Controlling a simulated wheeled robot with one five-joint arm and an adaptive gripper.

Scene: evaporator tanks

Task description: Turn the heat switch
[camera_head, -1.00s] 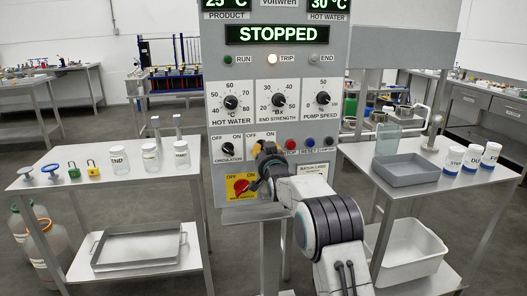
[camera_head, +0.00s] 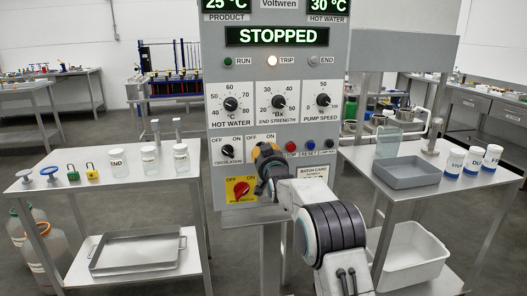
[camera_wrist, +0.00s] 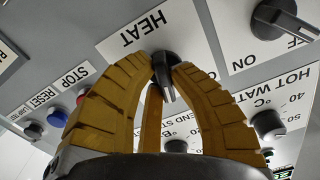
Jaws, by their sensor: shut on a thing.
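The heat switch (camera_wrist: 166,66) is a black knob on the grey control panel, under the HEAT label (camera_wrist: 140,33) in the upside-down wrist view. My gripper (camera_wrist: 166,76) has its yellow ribbed fingers closed around this knob, one on each side. In the head view my gripper (camera_head: 264,160) covers the knob, with the OFF and ON marks (camera_head: 260,137) showing above it. The knob's exact angle is hard to tell. The display (camera_head: 277,36) reads STOPPED, and the TRIP lamp (camera_head: 272,60) is lit.
The circulation switch (camera_head: 228,151) is left of my gripper, and a red switch on a yellow plate (camera_head: 240,189) is just below. Red (camera_head: 291,146) and blue (camera_head: 309,145) buttons are close on the right. Side tables hold jars (camera_head: 150,158) and a grey tray (camera_head: 406,172).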

